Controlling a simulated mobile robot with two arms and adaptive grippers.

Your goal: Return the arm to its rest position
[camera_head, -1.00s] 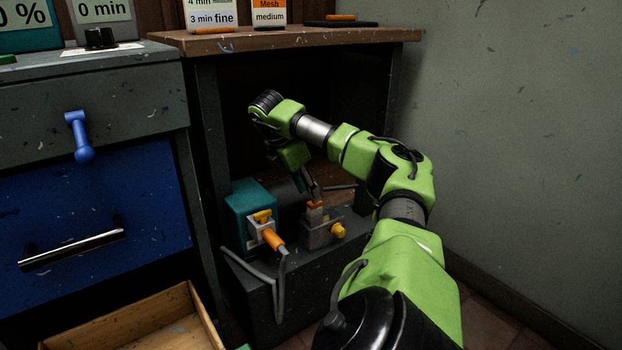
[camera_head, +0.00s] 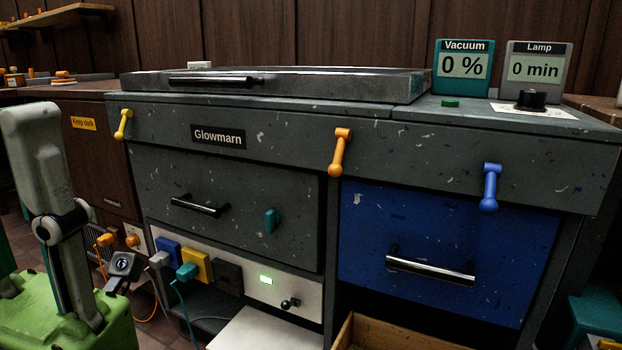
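No arm that I can clearly make out as mine is in the head view now, and neither gripper shows. The arm's pose and what its gripper holds, if anything, are hidden. A green body with a grey upright (camera_head: 38,150) and a round joint stands at the left edge; I cannot tell what it is. The grey Glowmarn unit (camera_head: 225,213) fills the middle. Its flat hinged lid (camera_head: 320,88) lies down on top.
A blue drawer (camera_head: 440,235) sits at the right, with an open wooden box (camera_head: 395,335) below. Orange (camera_head: 340,152), blue (camera_head: 490,188) and yellow (camera_head: 123,124) levers stick out in front. Plugs (camera_head: 195,265) and cables hang lower left.

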